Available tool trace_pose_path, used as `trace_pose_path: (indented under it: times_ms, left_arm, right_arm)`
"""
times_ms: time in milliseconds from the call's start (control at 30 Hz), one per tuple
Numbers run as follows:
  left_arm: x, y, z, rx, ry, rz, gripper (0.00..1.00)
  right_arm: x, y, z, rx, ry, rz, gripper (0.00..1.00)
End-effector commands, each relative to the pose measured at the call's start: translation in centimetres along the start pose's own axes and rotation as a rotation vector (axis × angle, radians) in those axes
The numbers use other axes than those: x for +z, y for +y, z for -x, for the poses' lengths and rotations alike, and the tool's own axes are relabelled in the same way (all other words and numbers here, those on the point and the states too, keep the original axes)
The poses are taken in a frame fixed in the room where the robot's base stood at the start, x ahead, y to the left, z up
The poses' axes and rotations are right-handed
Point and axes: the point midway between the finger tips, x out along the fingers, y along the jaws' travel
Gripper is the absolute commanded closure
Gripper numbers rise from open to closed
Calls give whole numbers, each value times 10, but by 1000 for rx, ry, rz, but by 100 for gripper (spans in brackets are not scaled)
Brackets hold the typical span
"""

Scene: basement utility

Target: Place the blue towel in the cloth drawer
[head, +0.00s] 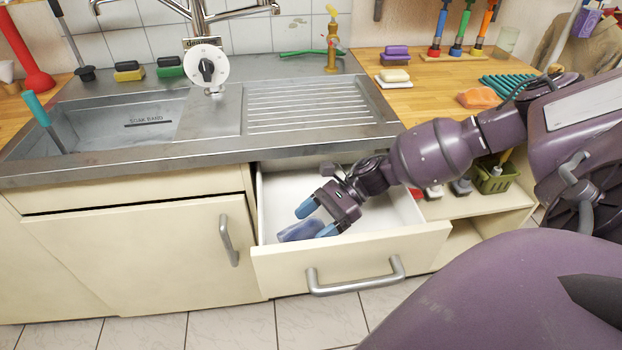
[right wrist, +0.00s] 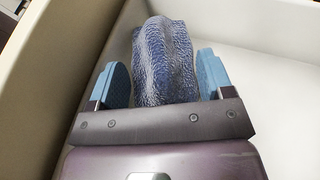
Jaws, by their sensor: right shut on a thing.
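The blue towel (head: 299,231) is a small rolled or folded dark blue bundle inside the open drawer (head: 345,258), near its left front corner. My right gripper (head: 316,220) reaches down into the drawer and is shut on the towel. In the right wrist view the towel (right wrist: 165,62) lies between the two blue fingers of the gripper (right wrist: 165,78) and sticks out past them. The white drawer floor shows beside it; I cannot tell whether the towel rests on it. My left gripper is not in view.
The drawer front with its grey handle (head: 356,276) stands out below the metal sink counter (head: 330,140). A closed cupboard door (head: 140,262) is at left. An open shelf with a green basket (head: 493,176) is at right. The drawer's right part looks clear.

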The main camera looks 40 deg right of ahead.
Motion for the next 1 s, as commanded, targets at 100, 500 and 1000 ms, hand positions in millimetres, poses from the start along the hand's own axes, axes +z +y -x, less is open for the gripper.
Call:
trace_pose_path:
  times_ms: [100, 500, 1000]
  left_arm:
    - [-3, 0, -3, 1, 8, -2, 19]
    - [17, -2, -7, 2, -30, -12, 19]
    - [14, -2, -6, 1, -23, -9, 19]
  right_arm:
    - [-7, 0, -3, 0, -1, 1, 50]
    - [-46, 0, -20, 1, -1, -4, 50]
    - [-50, 0, -21, -1, -1, 1, 22]
